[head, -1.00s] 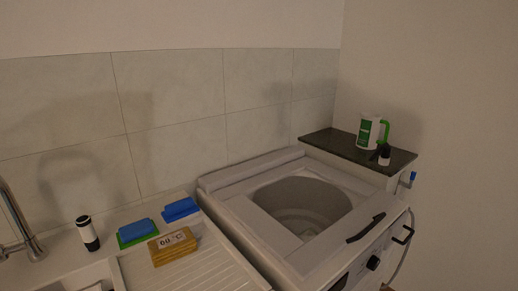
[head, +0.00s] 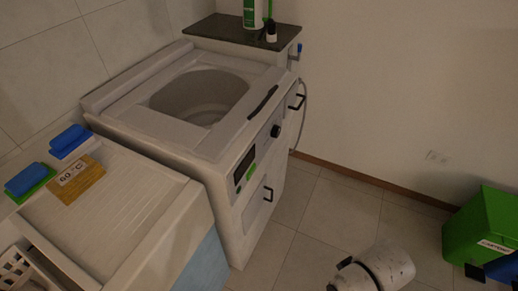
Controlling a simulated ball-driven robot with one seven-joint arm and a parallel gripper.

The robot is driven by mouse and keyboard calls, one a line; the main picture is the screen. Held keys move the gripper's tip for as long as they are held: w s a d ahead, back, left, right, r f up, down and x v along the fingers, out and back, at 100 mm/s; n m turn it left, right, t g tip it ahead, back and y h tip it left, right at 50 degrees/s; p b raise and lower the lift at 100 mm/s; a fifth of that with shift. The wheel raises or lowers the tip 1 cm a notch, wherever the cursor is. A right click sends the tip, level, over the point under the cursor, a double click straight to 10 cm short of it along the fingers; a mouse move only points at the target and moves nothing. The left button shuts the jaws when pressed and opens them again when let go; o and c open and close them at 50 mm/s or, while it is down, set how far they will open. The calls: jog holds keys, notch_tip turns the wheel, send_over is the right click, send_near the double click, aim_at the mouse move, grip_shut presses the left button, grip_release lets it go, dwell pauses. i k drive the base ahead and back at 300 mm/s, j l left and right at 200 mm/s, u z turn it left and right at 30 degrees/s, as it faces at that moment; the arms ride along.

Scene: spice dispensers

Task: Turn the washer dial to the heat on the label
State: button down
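The white top-loading washer (head: 130,112) stands in the middle left, with its round drum opening uncovered. Its black dial (head: 276,131) is on the front panel, right of a dark display (head: 244,166); its pointer mark is too small to read. The label (head: 73,172) reads 60 °C and lies on a yellow-brown block (head: 84,187) on the sink's drainboard. A white, rounded part of my arm shows at the bottom right, on the floor side of the washer and apart from it.
A dark-topped cabinet (head: 222,28) with a green-and-white bottle (head: 252,12) stands behind the washer. Blue and green sponges (head: 28,180) lie on the drainboard. Green and blue bins (head: 478,222) stand at the right. The tiled floor before the washer is clear.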

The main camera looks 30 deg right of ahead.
aim_at(276, 131)
jog(key=i+l+z, duration=0.25)
jog(key=l, duration=0.2)
jog(key=i+l+z, duration=0.3)
jog(key=i+l, duration=0.05)
jog(key=i, duration=0.05)
